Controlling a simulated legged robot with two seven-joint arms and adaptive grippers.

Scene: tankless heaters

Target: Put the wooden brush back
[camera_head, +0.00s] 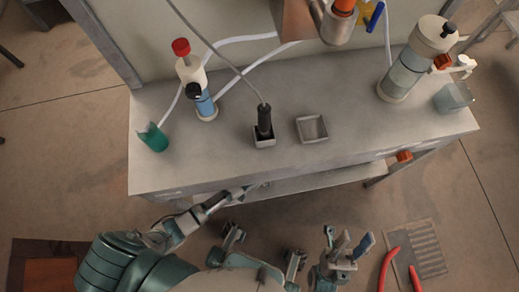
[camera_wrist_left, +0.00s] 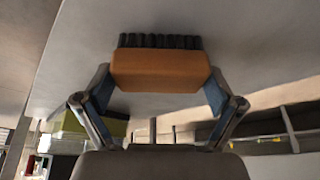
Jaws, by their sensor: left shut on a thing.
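The wooden brush (camera_wrist_left: 160,72) shows in the left wrist view as an orange-brown block with a row of black bristles along its upper side. My left gripper (camera_wrist_left: 160,88) is shut on it, with one finger against each end of the block. In the head view my left forearm reaches to the table's front edge; its fingers and the brush are hidden there. My right gripper (camera_head: 349,243) is open and empty, in front of the table at the lower right of the head view.
The grey table (camera_head: 230,160) carries a green cup (camera_head: 154,138), a blue-and-white bottle (camera_head: 203,100), a square holder (camera_head: 264,140) with a black cabled tool, an empty square tray (camera_head: 312,129) and a large canister (camera_head: 405,70). Its front strip is clear. Red-handled pliers (camera_head: 389,265) lie below.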

